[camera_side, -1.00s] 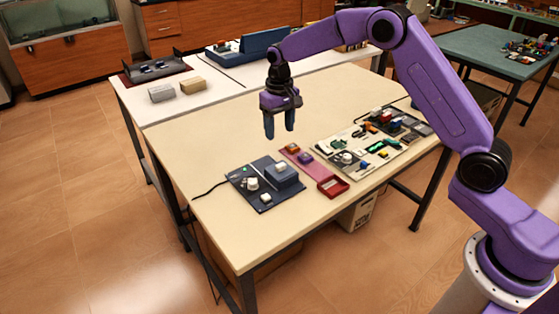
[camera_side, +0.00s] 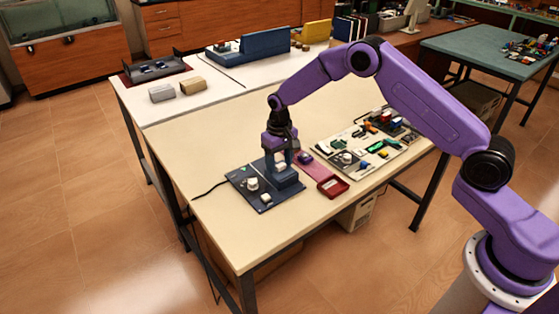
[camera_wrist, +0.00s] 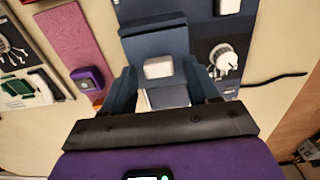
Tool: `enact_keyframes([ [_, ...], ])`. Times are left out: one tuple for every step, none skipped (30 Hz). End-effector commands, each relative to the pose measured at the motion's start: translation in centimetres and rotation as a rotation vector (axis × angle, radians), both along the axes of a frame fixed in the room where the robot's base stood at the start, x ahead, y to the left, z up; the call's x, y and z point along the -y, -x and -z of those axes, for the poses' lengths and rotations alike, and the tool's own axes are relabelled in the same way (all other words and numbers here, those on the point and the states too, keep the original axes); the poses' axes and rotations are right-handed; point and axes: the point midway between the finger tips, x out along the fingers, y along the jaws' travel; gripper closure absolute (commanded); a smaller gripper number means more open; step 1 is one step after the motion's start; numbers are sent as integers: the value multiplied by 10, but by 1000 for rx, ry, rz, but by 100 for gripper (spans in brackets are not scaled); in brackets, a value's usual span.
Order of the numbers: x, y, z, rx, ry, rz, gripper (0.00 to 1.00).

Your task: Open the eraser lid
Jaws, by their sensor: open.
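A dark blue box, which looks like the eraser, stands on a dark panel (camera_side: 268,205); its body (camera_side: 288,180) shows just below my gripper in the side view. In the wrist view the blue box (camera_wrist: 155,42) has a white block (camera_wrist: 158,67) on its near side, with a paler patch below it. My gripper (camera_side: 279,163) points down over the box. In the wrist view the gripper (camera_wrist: 162,90) is open, with one blue finger on each side of the box's near part. I cannot tell whether the fingers touch it. The lid's edge is not clear.
A white round knob (camera_side: 252,183) and a white button (camera_side: 266,198) sit on the same panel. A board of small parts (camera_side: 365,150) lies beyond.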

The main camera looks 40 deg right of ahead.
Motion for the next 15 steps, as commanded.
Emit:
enact_keyframes([
  [0, 0, 0, 0, 0, 0, 40],
  [0, 0, 0, 0, 0, 0, 40],
  [0, 0, 0, 0, 0, 0, 40],
  [0, 0, 0, 0, 0, 0, 50],
  [0, 0, 0, 0, 0, 0, 60],
  [0, 0, 0, 0, 0, 0, 73],
  [0, 0, 0, 0, 0, 0, 83],
  [0, 0, 0, 0, 0, 0, 92],
  [0, 0, 0, 0, 0, 0, 100],
  [0, 0, 0, 0, 0, 0, 100],
  [0, 0, 0, -1, 0, 0, 100],
  [0, 0, 0, 0, 0, 0, 100],
  [0, -1, 0, 0, 0, 0, 100],
  [0, -1, 0, -1, 0, 0, 100],
  [0, -3, 0, -1, 0, 0, 100],
])
